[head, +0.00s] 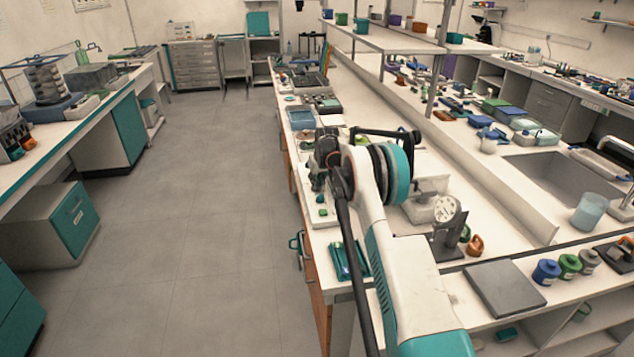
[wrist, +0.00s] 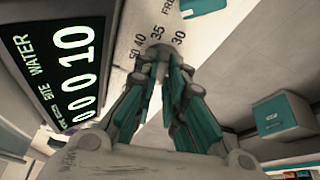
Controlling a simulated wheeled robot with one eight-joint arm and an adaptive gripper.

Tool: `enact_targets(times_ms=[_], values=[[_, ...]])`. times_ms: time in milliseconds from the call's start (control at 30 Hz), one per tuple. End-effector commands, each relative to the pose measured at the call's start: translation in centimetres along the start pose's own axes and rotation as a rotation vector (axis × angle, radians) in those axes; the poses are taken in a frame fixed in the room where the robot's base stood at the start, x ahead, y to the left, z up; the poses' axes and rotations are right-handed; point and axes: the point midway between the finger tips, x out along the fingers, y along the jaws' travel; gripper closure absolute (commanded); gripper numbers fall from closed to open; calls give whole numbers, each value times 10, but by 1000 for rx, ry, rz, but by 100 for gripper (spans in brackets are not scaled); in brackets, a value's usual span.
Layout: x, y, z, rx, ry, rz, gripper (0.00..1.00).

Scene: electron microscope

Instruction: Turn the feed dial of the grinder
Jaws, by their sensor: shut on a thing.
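In the wrist view, my gripper (wrist: 160,56) has its fingertips closed together on a small round grey dial (wrist: 155,48). The fingertips hide most of the dial. The dial sits on a pale panel (wrist: 140,18) printed with numbers such as 30, 35, 40 and 50 around it, with partly cut-off lettering near the top. This panel appears to belong to the grinder. In the head view, my arm hides the gripper's fingertips and the dial, at the left edge of the central bench.
A black display (wrist: 62,62) with white digits and the word WATER stands close left of my gripper. In the head view, the central bench (head: 465,215) is crowded with equipment, including a dial gauge on a stand (head: 447,222). The aisle floor (head: 190,200) on the left is clear.

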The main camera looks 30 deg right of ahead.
Motion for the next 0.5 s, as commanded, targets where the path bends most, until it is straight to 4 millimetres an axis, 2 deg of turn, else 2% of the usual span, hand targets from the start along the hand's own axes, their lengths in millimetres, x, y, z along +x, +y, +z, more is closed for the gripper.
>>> enact_targets(times_ms=[267, 500], values=[[1, -2, 0, 92, 0, 39, 100], [2, -3, 0, 261, 0, 109, 100]])
